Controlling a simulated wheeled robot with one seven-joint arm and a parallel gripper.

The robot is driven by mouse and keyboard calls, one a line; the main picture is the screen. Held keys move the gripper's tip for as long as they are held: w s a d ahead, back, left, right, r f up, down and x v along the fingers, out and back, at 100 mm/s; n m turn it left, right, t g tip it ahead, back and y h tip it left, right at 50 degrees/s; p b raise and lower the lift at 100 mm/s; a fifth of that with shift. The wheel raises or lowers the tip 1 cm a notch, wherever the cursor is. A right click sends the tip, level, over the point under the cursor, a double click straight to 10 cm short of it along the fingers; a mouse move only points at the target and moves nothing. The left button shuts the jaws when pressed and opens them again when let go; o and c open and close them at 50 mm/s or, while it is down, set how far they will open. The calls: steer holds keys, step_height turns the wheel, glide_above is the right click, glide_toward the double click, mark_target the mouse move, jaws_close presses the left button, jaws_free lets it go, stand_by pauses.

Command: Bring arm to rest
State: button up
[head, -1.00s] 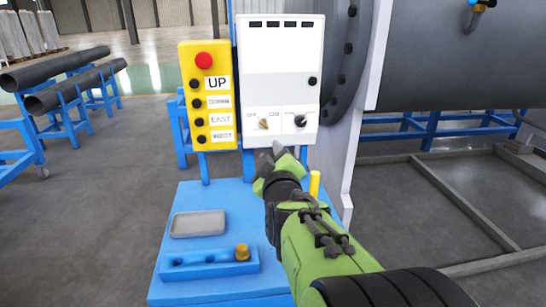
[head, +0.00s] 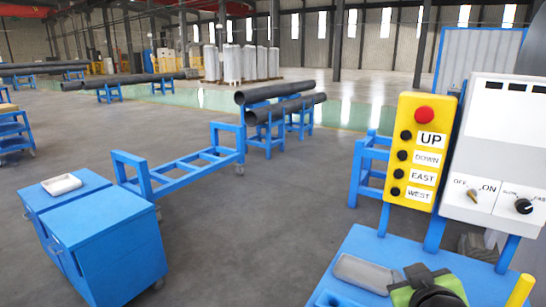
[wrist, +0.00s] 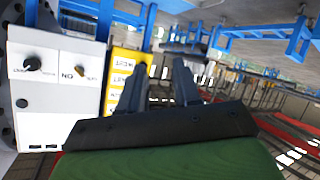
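My arm (head: 432,287) shows as a green and black part at the bottom right of the head view, low over the blue stand (head: 385,243). The fingertips cannot be made out there. In the wrist view, my gripper (wrist: 158,80) has two dark fingers spread apart with nothing seen between them. That view is upside down, with the yellow button box (wrist: 123,70) behind the fingers and the white control box (wrist: 55,85) to their left. No contact with either box shows.
The yellow button box (head: 418,150) and white control box (head: 500,150) stand above the blue stand. A grey tray (head: 362,273) and a yellow post (head: 520,291) are close to my arm. Blue cabinets (head: 100,245) stand at left. Open floor (head: 255,235) lies between.

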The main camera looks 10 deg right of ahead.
steer(key=s+a+f+g+y, duration=0.5)
steer(key=s+a+f+g, duration=0.15)
steer(key=s+a, duration=0.7)
step_height(320, 180, up, 14)
steer(key=p, duration=1.5)
steer(key=shift+s+a+r+m, duration=0.15)
steer(key=shift+r+m, duration=0.1)
steer(key=shift+m, duration=0.05)
